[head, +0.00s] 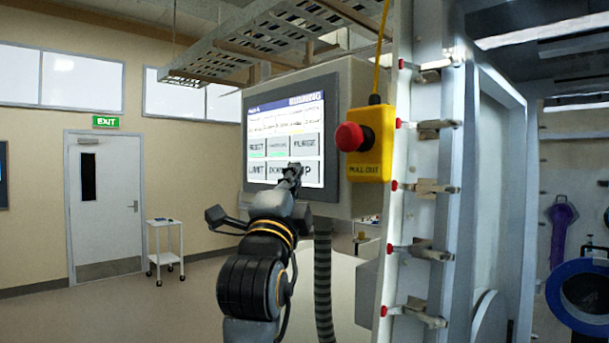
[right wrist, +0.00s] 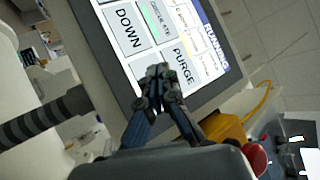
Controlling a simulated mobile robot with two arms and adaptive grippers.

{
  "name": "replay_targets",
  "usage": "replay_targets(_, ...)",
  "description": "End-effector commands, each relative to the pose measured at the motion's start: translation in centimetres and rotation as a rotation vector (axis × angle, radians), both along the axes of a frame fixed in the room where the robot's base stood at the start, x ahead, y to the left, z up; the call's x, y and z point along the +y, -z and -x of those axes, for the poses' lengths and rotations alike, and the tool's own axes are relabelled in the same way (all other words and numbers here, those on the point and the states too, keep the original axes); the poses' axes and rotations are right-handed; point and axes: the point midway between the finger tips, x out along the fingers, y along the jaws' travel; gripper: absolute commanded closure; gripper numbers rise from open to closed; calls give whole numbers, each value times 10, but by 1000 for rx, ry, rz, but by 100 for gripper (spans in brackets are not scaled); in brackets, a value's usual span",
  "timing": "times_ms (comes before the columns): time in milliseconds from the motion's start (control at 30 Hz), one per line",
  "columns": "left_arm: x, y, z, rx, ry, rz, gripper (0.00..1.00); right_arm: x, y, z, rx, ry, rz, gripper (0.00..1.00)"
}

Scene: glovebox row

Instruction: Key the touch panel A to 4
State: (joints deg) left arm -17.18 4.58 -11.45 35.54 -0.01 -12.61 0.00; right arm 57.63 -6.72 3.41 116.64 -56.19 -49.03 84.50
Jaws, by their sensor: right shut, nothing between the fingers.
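Touch panel A (head: 253,170) is a lit screen in a grey housing, with a blue header and two rows of buttons. I read REJECT, PURGE, LIMIT, DOWN and part of UP; the values above are too small to read. My right gripper (head: 291,178) is shut and empty, its tips in front of the bottom row between DOWN and UP. In the right wrist view, the fingertips (right wrist: 160,75) overlap the screen (right wrist: 128,42) beside DOWN and PURGE, covering most of the UP button. I cannot tell whether they touch. My left gripper is not in view.
A red emergency stop button (head: 349,136) on a yellow box (head: 371,150) juts out just right of the screen. A grey upright frame with clamps (head: 428,188) stands further right. A ribbed hose (head: 323,280) hangs below the panel. A white trolley (head: 164,240) stands far left.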

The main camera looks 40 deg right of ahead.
Motion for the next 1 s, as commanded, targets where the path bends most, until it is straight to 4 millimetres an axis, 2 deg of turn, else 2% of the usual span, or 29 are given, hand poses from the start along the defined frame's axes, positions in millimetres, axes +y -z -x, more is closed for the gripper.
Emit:
replay_targets(133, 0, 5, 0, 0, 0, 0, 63, 7, 1, 1, -1, -1, 1, 100)
replay_targets(467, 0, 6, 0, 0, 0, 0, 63, 9, 0, 1, 0, -1, 1, 100)
replay_targets(1000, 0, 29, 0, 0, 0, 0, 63, 56, 1, 4, 0, -2, 1, 100)
